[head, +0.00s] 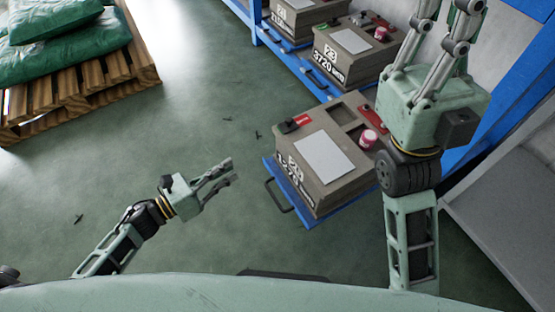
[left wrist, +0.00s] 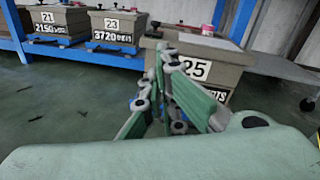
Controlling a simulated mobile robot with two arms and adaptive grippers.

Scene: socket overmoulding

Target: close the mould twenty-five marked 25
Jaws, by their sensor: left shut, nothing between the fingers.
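The mould marked 25 (head: 322,172) is a grey-brown block with a white sheet on top. It sits on a blue tray (head: 301,217) with a dark handle (head: 274,196), standing out in front of the blue rack. In the left wrist view the mould (left wrist: 222,75) shows behind my fingers, partly hidden. My left gripper (head: 230,171) is shut and empty, left of the tray and apart from the handle; its fingers also show in the left wrist view (left wrist: 165,62). My right gripper (head: 450,8) is raised at the upper right; its fingertips are cut off by the frame edge.
The mould marked 23 (head: 325,62) and another mould (head: 280,22) stand farther back on the blue rack (head: 290,62). A wooden pallet (head: 110,75) with green sacks (head: 75,45) stands at upper left. The floor left of the tray is mostly clear, with small dark bits.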

